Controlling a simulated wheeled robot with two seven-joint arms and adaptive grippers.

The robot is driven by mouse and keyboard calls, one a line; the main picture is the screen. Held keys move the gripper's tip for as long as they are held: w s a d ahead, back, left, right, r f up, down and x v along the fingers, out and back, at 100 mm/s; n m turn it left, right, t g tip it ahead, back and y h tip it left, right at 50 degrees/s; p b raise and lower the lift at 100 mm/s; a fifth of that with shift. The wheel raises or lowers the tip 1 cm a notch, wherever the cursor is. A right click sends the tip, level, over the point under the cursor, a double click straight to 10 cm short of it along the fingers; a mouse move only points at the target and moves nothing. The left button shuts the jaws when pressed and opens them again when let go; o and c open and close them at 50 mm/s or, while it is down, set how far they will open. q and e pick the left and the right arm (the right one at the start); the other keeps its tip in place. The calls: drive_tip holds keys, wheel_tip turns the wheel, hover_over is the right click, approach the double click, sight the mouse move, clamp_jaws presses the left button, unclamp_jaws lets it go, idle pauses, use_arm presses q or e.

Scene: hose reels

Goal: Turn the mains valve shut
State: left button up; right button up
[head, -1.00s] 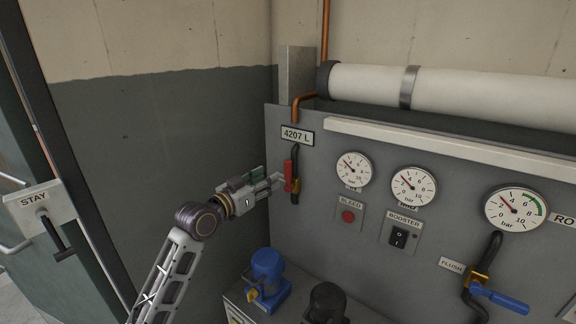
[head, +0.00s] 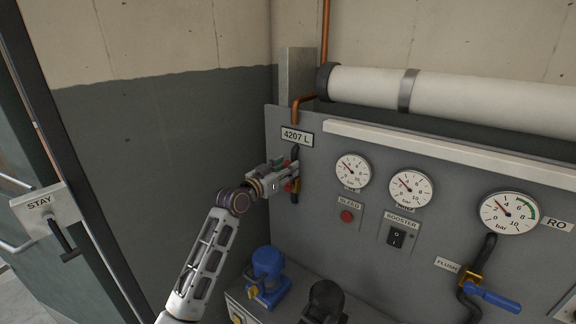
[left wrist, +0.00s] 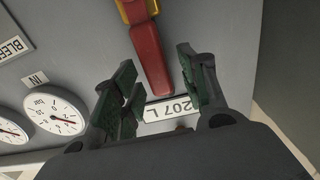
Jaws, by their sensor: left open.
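The mains valve has a red lever handle (left wrist: 148,55) on a brass body (left wrist: 134,10), seen in the left wrist view. In the head view the valve (head: 296,186) sits on a dark vertical pipe below the "4207 L" label, mostly hidden by my gripper. The handle points along the pipe toward the label. My left gripper (head: 287,174) is open at the valve. In the left wrist view its green-padded fingers lie on either side of the red handle, with gaps visible. Whether the handle is fully between the pads in depth, I cannot tell. My right gripper is out of view.
The grey panel carries several gauges (head: 352,171), a red bleed button (head: 347,216), a booster switch (head: 396,237) and a blue flush lever (head: 491,297). A blue pump-like unit (head: 267,272) stands below. A dark grey wall (head: 160,150) is to the left.

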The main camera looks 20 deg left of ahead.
use_arm(q)
drive_tip(key=shift+w+d, duration=0.3)
drive_tip(key=shift+w, duration=0.35)
clamp_jaws()
